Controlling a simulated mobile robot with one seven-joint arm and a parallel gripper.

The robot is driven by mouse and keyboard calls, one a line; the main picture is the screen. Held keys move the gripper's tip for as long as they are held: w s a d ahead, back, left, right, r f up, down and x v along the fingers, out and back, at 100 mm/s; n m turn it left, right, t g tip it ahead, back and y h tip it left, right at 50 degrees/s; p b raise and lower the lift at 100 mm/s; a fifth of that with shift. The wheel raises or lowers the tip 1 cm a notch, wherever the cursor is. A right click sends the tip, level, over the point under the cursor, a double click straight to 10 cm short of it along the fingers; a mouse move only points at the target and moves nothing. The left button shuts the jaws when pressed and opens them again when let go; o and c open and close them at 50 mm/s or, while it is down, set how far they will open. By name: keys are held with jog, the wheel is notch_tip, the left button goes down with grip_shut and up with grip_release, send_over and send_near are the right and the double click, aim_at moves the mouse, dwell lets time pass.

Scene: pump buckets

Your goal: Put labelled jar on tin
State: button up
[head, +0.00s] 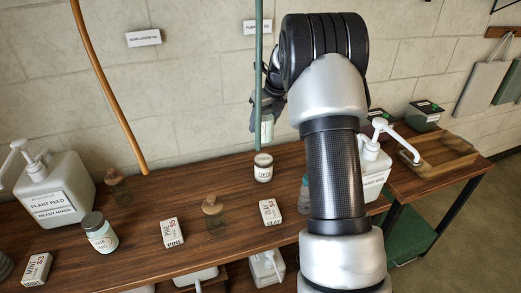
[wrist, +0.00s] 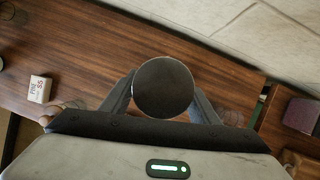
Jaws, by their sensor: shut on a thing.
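My gripper (head: 262,112) is shut on a pale jar (head: 267,130), partly hidden by the fingers and a green hose. In the wrist view its dark round lid (wrist: 163,87) sits between the two fingers. The jar looks upright. In the head view the held jar appears just above the tin, with a small gap. The wrist view does not show the tin; the jar may hide it.
A lidded jar (head: 99,232), a plant feed pump bottle (head: 52,192), stoppered glass bottles (head: 214,212) and small cartons (head: 270,212) stand on the bench (head: 140,262). A white pump bottle (head: 374,165) is partly behind my arm. An orange hose (head: 107,85) hangs at left.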

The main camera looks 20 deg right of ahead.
aim_at(270, 129)
notch_tip(270, 129, down, 9)
jog(key=shift+r+b, duration=0.15)
jog(key=shift+b, duration=0.2)
jog(key=o, duration=1.3)
jog(key=shift+s+f, duration=0.1)
jog(key=shift+f, duration=0.1)
jog(key=p+v, duration=0.1)
jog(key=v, duration=1.1)
jog(key=shift+r, duration=0.15)
